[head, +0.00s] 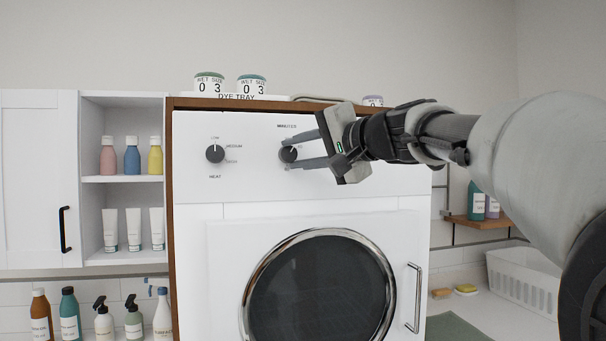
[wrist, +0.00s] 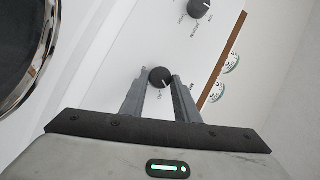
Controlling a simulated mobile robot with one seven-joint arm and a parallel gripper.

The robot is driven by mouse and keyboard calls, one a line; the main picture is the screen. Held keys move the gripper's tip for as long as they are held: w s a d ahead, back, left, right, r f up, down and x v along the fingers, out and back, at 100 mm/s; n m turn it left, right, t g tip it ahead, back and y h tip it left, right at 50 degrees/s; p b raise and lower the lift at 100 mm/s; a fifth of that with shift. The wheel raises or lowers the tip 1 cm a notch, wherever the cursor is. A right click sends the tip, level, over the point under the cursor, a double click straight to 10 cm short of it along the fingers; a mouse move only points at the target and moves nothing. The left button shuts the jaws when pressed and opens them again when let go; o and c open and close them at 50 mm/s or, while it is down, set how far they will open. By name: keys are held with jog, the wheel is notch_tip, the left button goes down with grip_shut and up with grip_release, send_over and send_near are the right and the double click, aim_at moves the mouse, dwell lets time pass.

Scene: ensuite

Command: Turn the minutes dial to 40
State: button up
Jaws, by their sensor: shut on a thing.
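The minutes dial (head: 288,154) is a small round black knob with a pale pointer line, on the white front panel of the machine (head: 250,188), under a small "MINUTES" label. It also shows in the wrist view (wrist: 160,78). My gripper (head: 287,153) reaches in from the right and is shut on the dial, one finger on either side of its rim; its fingertips also show in the wrist view (wrist: 159,80). The fingers hide much of the dial's printed scale, and I cannot read its setting.
A similar black heat dial (head: 215,153) sits to the left, with MEDIUM legible beside it. Below is the round glass door (head: 320,290) with a vertical handle (head: 414,298). Dye jars (head: 252,86) stand on top. Open shelves (head: 122,179) with bottles are at left.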

jog(key=m+b, duration=0.1)
jog(key=b, duration=0.1)
jog(key=f+m+t+y+b, duration=0.1)
jog(key=m+b, duration=0.1)
jog(key=shift+b, duration=0.4)
jog(key=shift+r+m+t+y+b, duration=0.1)
jog(key=shift+m+t+y+b, duration=0.25)
jog(key=shift+m+b, duration=0.6)
jog(key=shift+r+m, duration=0.1)
jog(key=shift+m, duration=0.15)
jog(key=o, duration=1)
jog(key=shift+o, duration=0.2)
jog(key=shift+s+d+b, duration=0.2)
jog(key=shift+s+b, duration=0.05)
jog(key=shift+b, duration=0.05)
jog(key=b+v, duration=0.6)
jog(key=v, duration=1)
jog(key=shift+s+f, duration=0.25)
jog(key=shift+s, duration=0.1)
